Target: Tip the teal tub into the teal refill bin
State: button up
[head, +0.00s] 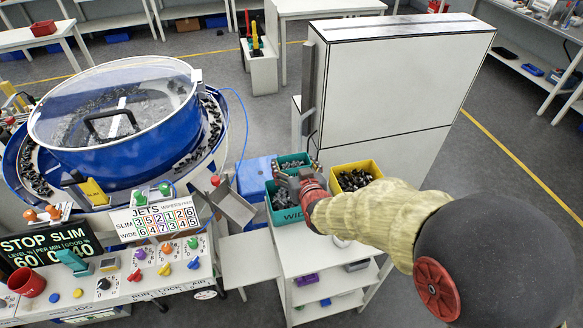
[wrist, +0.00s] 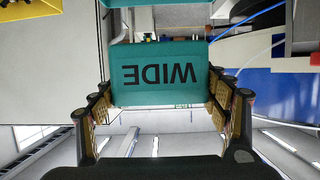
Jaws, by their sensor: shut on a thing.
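A small teal tub (wrist: 158,80) marked WIDE fills the gap between the fingers of my gripper (wrist: 165,100) in the wrist view. Its lettering is upside down there, as is the room. In the head view my gripper (head: 288,178) is over the white cart, and the teal tub (head: 293,158) shows just beyond it, with grey pieces inside. In front of and below the gripper is a second teal container (head: 290,216), also marked WIDE, with dark pieces in it; it looks like the refill bin. My gripper and arm hide part of both.
A yellow bin (head: 368,165) of dark pieces stands close to the right. A tall white cabinet (head: 392,95) rises behind. The blue feeder bowl (head: 120,150), a metal chute (head: 234,208) and the control panel (head: 150,275) are on the left. A blue box (head: 256,178) sits beside the cart.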

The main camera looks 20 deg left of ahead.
jog(key=shift+s+f, duration=0.3)
jog(key=shift+s, duration=0.05)
jog(key=shift+w+f+m+y+p, duration=0.1)
jog(key=shift+f+m+y+p, duration=0.2)
jog(key=shift+m+p, duration=0.25)
jog(key=shift+a+f+m+g+y+p, duration=0.15)
jog(key=shift+f+m+g+y+p, duration=0.2)
jog(key=shift+m, duration=0.4)
jog(key=m, duration=0.1)
jog(key=f+m+y, duration=0.1)
jog(key=f+m+p, duration=0.1)
jog(key=shift+s+a+g+y, duration=0.25)
jog(key=shift+s+g+y, duration=0.05)
jog(key=shift+g+y, duration=0.05)
jog(key=m+y, duration=0.2)
jog(key=m, duration=0.1)
jog(key=shift+s+a+m+p, duration=0.1)
jog(key=shift+a+m+p, duration=0.1)
jog(key=shift+m+p, duration=0.1)
jog(key=shift+f+m+y+b, duration=0.1)
jog(key=shift+m+y+b, duration=0.3)
jog(key=shift+m, duration=0.5)
jog(key=shift+a+m+y+b, duration=0.1)
jog(key=shift+m+y+b, duration=0.25)
jog(key=shift+m, duration=0.25)
jog(key=shift+r, duration=0.2)
